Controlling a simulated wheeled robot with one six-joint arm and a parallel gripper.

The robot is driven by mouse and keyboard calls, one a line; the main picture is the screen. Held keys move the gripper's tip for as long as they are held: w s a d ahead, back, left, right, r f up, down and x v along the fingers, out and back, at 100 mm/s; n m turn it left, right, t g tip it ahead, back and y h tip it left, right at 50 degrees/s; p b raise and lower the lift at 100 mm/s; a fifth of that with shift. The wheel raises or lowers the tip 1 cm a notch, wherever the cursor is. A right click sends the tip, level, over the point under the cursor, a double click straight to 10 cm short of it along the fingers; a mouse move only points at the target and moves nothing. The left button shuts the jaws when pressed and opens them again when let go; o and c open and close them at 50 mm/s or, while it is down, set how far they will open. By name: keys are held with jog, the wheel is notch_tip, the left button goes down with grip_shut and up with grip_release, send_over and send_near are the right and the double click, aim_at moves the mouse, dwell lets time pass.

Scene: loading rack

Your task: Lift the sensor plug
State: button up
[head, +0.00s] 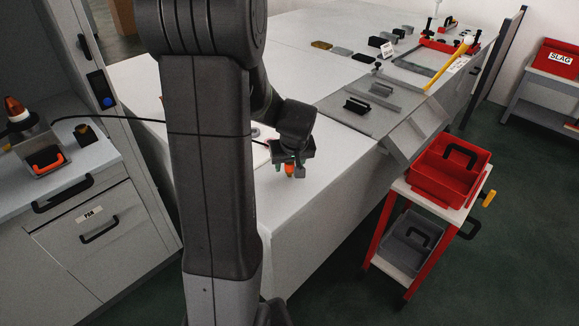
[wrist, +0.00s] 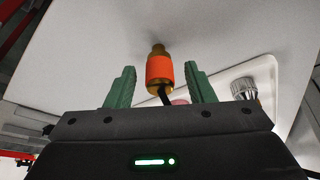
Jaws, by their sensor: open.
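The sensor plug (wrist: 160,70) has an orange band between brass-coloured ends, with a dark cable at its near end. In the wrist view it sits between the two green fingers of my gripper (wrist: 160,87), with a gap on each side. The fingers are open and hold nothing. In the head view my gripper (head: 285,165) is low over the white table top, with the plug's orange (head: 289,170) showing just under it. My arm hides part of the table there. I cannot tell whether the plug touches the table.
A pale tray or plate (wrist: 265,72) with a ribbed metal knob (wrist: 244,88) lies right of the fingers. A red bin (head: 447,170) stands on a cart beyond the table's right edge. A dark cable (head: 110,118) runs from the left cabinet toward my arm.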

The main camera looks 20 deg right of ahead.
jog(key=shift+c, duration=0.2)
jog(key=c, duration=1)
notch_tip(320, 180, up, 10)
jog(key=shift+r, duration=0.1)
jog(key=shift+r+p, duration=0.85)
jog(key=shift+r, duration=0.6)
